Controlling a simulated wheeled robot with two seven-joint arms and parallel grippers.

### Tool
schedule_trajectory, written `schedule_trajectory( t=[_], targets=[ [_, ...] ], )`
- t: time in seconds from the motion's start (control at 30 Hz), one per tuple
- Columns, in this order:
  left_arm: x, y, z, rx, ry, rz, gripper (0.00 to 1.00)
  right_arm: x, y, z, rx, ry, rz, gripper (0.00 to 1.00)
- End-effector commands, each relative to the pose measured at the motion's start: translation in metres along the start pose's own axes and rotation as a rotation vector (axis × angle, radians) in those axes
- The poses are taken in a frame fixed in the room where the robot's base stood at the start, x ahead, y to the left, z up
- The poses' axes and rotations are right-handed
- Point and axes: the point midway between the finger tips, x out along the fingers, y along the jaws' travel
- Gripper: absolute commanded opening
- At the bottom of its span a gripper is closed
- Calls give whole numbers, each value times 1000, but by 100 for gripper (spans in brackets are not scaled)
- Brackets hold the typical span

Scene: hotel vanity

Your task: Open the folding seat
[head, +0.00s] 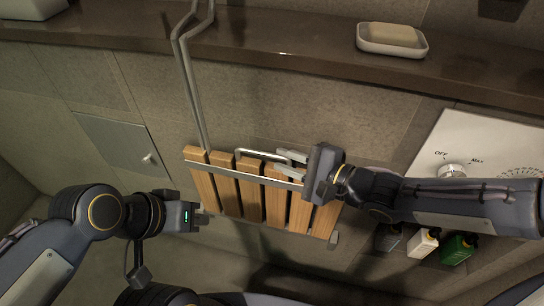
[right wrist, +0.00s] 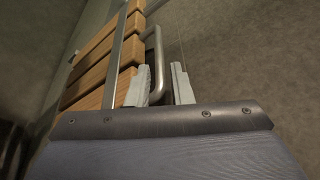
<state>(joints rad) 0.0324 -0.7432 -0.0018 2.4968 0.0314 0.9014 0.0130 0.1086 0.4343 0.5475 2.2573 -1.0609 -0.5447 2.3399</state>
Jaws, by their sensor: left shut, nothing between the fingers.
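The folding seat (head: 251,199) is a panel of several wooden slats with a metal strip across its upper part, by the wall. A bent metal handle (head: 262,154) stands out at its top edge. The seat (right wrist: 98,62) and handle (right wrist: 155,42) also show in the right wrist view. My right gripper (head: 289,163) is at the right end of the handle. In the right wrist view its fingers (right wrist: 162,86) are apart, with the handle bar seemingly between them; contact is unclear. My left gripper (head: 205,217) is shut and empty, near the seat's lower left.
A brown ledge (head: 270,50) runs above the seat and holds a soap dish (head: 410,45). A bent metal rail (head: 188,85) comes down to the seat's upper left. A white dial panel (head: 470,145) and several bottles (head: 422,243) are at the right.

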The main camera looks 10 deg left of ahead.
Motion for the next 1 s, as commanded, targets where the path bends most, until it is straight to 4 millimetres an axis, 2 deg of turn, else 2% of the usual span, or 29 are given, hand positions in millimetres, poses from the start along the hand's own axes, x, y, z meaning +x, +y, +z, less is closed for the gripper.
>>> schedule_trajectory(
  t=[0.03, 0.1, 0.3, 0.57, 0.73, 1.0],
  targets=[
    [9, -4, 4, 0, 0, 0, 0, 10, 5, -1, -1, -5, 1, 20],
    [13, -6, 6, 0, 0, 0, 0, 19, 4, -1, -1, -3, 1, 20],
    [18, -8, 9, 0, 0, 0, 0, 34, 1, 0, 0, 0, 0, 20],
    [17, -8, 9, 0, 0, 0, 0, 35, 0, 0, 1, 2, 0, 20],
    [17, -8, 9, 0, 0, 0, 0, 35, 0, 0, 0, 1, -1, 0],
    [17, -8, 9, 0, 0, 0, 0, 34, -1, 0, -1, 1, -3, 0]
  ],
)
